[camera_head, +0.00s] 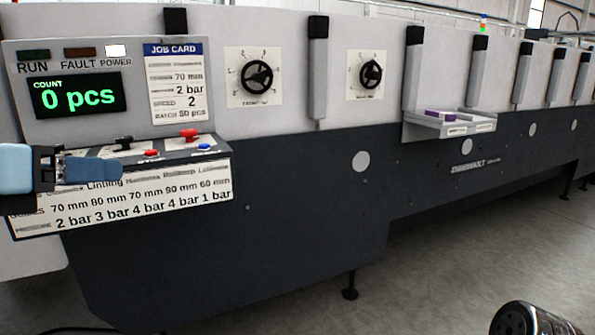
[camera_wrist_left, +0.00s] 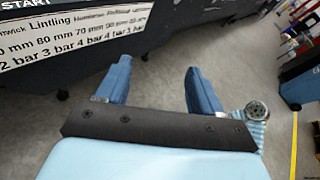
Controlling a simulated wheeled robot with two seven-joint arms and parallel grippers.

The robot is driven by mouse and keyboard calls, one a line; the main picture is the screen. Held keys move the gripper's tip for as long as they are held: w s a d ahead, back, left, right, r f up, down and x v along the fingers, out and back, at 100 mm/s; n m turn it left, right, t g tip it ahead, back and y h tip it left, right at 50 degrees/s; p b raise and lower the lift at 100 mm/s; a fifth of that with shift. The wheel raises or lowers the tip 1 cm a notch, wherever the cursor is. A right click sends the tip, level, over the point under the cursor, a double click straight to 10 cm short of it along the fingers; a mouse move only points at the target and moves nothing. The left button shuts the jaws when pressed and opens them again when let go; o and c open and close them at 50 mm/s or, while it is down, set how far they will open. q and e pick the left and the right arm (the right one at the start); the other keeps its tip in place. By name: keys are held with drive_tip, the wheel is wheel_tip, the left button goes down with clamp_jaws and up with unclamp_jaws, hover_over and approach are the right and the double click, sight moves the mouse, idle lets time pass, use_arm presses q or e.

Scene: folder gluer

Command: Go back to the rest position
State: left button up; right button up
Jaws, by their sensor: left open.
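My left gripper (camera_head: 121,168) is in front of the machine's control panel at the left of the head view. In the left wrist view its two blue fingers (camera_wrist_left: 157,85) stand wide apart, with nothing between them. The fingers appear close to the white job table label (camera_head: 130,203), and I cannot tell whether they touch it. That label also shows at the upper left of the left wrist view (camera_wrist_left: 75,35). My right gripper does not show in either view.
The folder gluer (camera_head: 280,200) fills the head view. Its panel holds a count display (camera_head: 77,95) reading 0 pcs, a red knob (camera_head: 189,134) and a blue button (camera_head: 204,147). Two dials (camera_head: 257,77) sit right of it. A tray (camera_head: 445,127) juts out. Grey floor (camera_head: 440,280) lies clear in front.

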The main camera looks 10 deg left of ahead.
use_arm(q)
drive_tip(key=w+d+f+n+t+h, duration=0.25)
drive_tip(key=w+f+n+h, duration=0.25)
drive_tip(key=w+f+n, duration=1.05)
drive_tip(key=w+d+f+n+g+y, duration=0.2)
drive_tip(key=w+d+f+n, duration=0.3)
drive_tip(key=f, duration=1)
drive_tip(key=w+d+f+n+g+y, duration=0.15)
drive_tip(key=f+n, duration=0.55)
drive_tip(key=f, duration=0.7)
drive_tip(key=s+d+f+n+g+y, duration=0.1)
drive_tip(key=s+d+f+n+g, duration=0.15)
drive_tip(key=f, duration=0.35)
drive_tip(key=s+d+f+n+g, duration=0.1)
drive_tip(key=s+d+f+n, duration=0.25)
drive_tip(key=f, duration=0.35)
drive_tip(key=s+d+f+n+g, duration=0.2)
drive_tip(key=s+d+f+g, duration=0.1)
drive_tip(key=s+f, duration=0.4)
drive_tip(key=s+d+f+n+g+y, duration=0.1)
drive_tip(key=s+d+f+n+g, duration=0.2)
drive_tip(key=s, duration=1.1)
wheel_tip(320, 180, down, 4)
drive_tip(key=shift+s+d+r+g, duration=0.15)
drive_tip(key=shift+s+g, duration=0.1)
drive_tip(key=shift+g, duration=0.8)
drive_tip(key=shift+c, duration=0.2)
